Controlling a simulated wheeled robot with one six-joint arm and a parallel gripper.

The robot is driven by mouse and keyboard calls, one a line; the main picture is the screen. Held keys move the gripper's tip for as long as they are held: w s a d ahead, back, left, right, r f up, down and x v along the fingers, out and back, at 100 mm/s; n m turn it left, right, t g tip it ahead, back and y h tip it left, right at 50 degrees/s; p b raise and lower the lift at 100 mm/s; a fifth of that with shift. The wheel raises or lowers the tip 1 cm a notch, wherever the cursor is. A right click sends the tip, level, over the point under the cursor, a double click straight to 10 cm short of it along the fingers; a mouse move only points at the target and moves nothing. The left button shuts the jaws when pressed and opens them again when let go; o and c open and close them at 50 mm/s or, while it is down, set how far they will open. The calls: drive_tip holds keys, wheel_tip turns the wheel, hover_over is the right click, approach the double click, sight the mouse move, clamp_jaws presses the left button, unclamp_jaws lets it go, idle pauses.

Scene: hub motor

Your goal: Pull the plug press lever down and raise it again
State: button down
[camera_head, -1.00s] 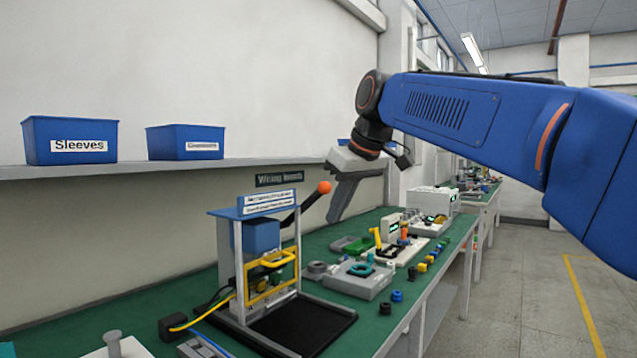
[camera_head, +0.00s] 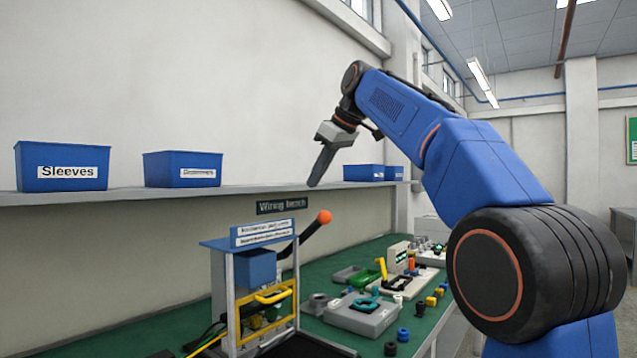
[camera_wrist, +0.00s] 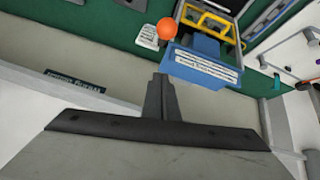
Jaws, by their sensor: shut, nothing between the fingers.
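The plug press (camera_head: 257,268) stands on the green bench, with a blue top, grey posts and a yellow guard frame. Its lever (camera_head: 302,238) is a black arm slanting up to the right, ending in an orange ball (camera_head: 324,217). My gripper (camera_head: 313,184) is shut and empty, pointing down, above and slightly left of the ball, apart from it. In the wrist view, the shut fingers (camera_wrist: 158,82) point towards the press's blue top (camera_wrist: 201,66), with the orange ball (camera_wrist: 166,28) beyond the tips. The lever arm is hardly visible there.
A shelf (camera_head: 120,194) along the wall holds blue bins, one marked Sleeves (camera_head: 62,167). A grey fixture (camera_head: 362,316) and several small parts lie on the bench (camera_head: 330,264) right of the press. The air around the ball is clear.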

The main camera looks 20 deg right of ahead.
drive_tip(key=w+f, duration=0.1)
drive_tip(key=f, duration=0.1)
drive_tip(key=w+f, duration=0.1)
drive_tip(key=f, duration=0.2)
drive_tip(key=w+a+f, duration=0.1)
drive_tip(key=f, duration=0.1)
drive_tip(key=shift+f, duration=0.35)
drive_tip(key=shift+s+d+f, duration=0.2)
drive_tip(key=shift+f, duration=0.2)
drive_tip(key=shift+s+d+f, duration=0.15)
drive_tip(key=shift+f, duration=0.2)
